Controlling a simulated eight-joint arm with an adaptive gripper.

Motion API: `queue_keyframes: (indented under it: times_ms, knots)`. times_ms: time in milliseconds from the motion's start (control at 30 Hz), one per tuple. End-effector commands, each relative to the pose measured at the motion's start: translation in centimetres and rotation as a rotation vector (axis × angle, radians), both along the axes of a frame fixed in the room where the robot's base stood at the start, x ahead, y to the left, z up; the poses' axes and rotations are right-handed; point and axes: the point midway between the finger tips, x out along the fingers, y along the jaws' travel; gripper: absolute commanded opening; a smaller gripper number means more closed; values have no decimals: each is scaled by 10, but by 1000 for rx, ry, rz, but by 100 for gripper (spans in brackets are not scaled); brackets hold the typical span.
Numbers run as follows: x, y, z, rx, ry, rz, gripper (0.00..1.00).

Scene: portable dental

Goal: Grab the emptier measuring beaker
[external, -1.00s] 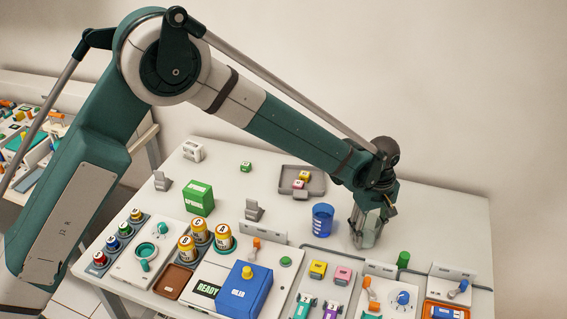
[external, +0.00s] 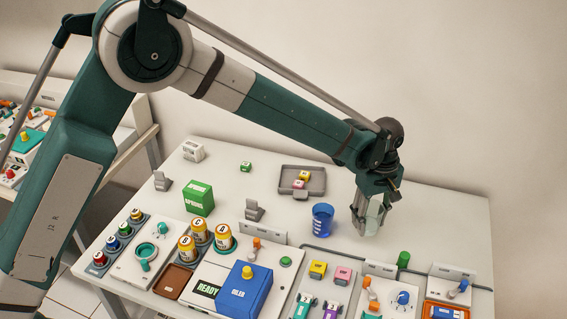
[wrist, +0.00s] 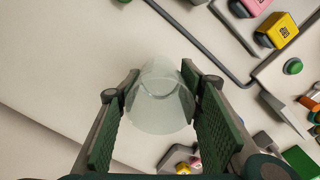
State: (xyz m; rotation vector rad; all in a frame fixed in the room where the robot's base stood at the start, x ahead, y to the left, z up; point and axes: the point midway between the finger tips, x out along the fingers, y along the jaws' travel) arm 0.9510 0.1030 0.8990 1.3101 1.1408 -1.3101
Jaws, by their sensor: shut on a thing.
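My gripper (external: 370,222) is shut on a clear, pale measuring beaker (external: 375,213) on the right side of the table. In the wrist view my gripper's two green-padded fingers (wrist: 160,85) stand on either side of the clear beaker (wrist: 160,112), which looks nearly see-through and empty. The beaker appears held just above the table top. A blue measuring beaker (external: 322,219) stands upright on the table to the left of my gripper, apart from it. How full the blue one is cannot be told.
A grey tray (external: 288,184) with small pink and yellow blocks lies behind.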

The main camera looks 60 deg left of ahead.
Motion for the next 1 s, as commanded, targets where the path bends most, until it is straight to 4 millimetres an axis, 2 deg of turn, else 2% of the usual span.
queue_keyframes:
  times_ms: [500, 1000]
  knots:
    - [0, 0, 33, 0, 0, 0, 24]
    - [0, 0, 43, 0, 0, 0, 24]
